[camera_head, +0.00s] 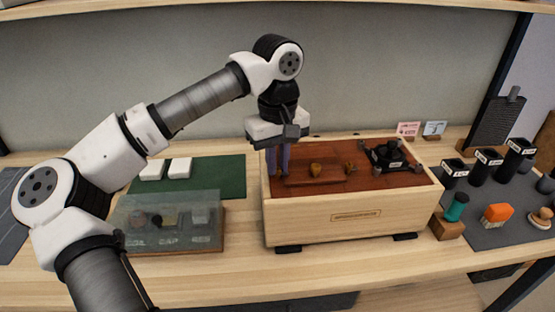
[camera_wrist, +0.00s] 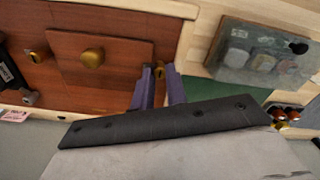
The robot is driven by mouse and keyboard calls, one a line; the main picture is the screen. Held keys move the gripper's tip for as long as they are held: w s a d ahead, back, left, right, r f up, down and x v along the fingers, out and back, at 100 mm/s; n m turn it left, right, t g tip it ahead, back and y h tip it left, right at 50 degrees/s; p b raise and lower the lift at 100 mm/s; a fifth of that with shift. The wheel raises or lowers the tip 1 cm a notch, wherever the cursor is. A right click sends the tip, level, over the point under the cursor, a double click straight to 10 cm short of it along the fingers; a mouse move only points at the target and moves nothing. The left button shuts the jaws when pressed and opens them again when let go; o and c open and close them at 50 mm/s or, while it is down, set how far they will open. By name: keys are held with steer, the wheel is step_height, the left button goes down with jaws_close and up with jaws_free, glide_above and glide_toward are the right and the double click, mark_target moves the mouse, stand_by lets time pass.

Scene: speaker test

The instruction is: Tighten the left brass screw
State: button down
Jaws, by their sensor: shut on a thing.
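The left brass screw (camera_wrist: 158,71) sits at the edge of a reddish-brown square plate in the wrist view, between the purple fingers of my gripper (camera_wrist: 157,82). My gripper (camera_head: 278,172) points straight down at the left end of the wooden box (camera_head: 350,222) in the head view, shut on this screw. In the head view the fingers hide the screw. A brass knob (camera_head: 315,170) stands at the middle of the plate (camera_head: 300,181); it also shows in the wrist view (camera_wrist: 92,56). The right brass screw (camera_head: 350,168) is beyond the plate's other side.
A black device (camera_head: 388,156) sits on the box's right end. A clear-lidded case (camera_head: 170,222) and a green mat (camera_head: 215,175) with white blocks lie left. Black canisters (camera_head: 485,165), a teal-handled tool (camera_head: 457,206) and an orange brush (camera_head: 496,215) stand right. The front table strip is clear.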

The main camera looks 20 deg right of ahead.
mark_target(278, 169)
steer(key=c, duration=1.4)
jaws_free()
step_height(278, 169, up, 14)
steer(key=shift+f, duration=0.1)
